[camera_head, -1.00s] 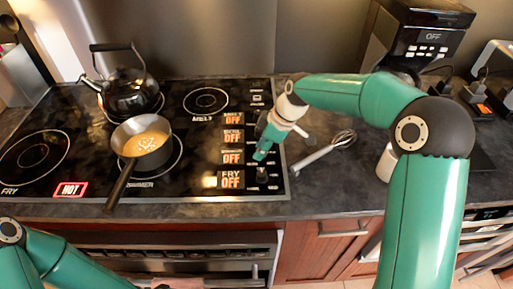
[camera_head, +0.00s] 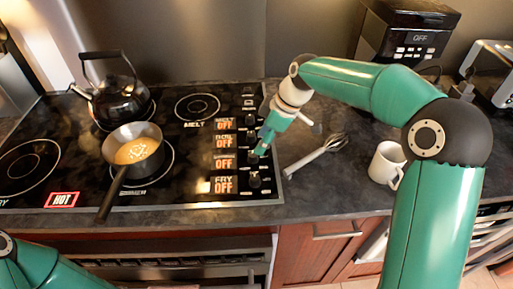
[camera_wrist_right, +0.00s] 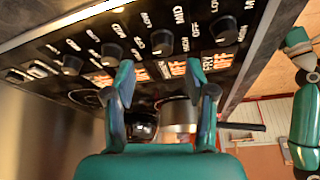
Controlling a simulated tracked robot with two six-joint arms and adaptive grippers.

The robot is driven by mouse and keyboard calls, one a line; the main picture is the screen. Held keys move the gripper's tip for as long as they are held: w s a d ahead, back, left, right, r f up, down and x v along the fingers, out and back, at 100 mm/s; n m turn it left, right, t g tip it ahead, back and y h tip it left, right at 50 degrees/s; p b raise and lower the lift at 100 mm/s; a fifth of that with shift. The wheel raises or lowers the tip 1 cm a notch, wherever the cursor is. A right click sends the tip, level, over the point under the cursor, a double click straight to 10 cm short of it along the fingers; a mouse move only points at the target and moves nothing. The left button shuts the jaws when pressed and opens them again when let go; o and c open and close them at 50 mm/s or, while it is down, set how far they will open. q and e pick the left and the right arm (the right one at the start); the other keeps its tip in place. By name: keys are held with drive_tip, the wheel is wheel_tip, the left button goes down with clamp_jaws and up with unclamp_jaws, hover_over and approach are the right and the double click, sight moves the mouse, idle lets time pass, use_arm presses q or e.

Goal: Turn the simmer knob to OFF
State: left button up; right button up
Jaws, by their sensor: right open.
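The simmer knob (camera_wrist_right: 161,40) is a black dial in a row of knobs on the cooktop panel. In the wrist view it appears between my right fingertips, beyond them, and I see no contact. In the head view my right gripper (camera_head: 260,150) hangs over the knob row, partly hiding the simmer knob. The gripper is open and empty, its two green fingers apart in the wrist view (camera_wrist_right: 160,78). The simmer display (camera_head: 224,161) beside the knob reads OFF. My left gripper is out of view; only its arm shows at lower left.
The fry knob (camera_head: 254,180) sits close in front of the simmer knob. A saucepan of soup (camera_head: 136,150) and a black kettle (camera_head: 122,103) stand on the cooktop. A whisk (camera_head: 316,155) and white mug (camera_head: 385,163) are on the right counter. A HOT light (camera_head: 62,199) glows.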

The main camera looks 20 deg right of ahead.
drive_tip(key=v, duration=0.6)
idle(0.4)
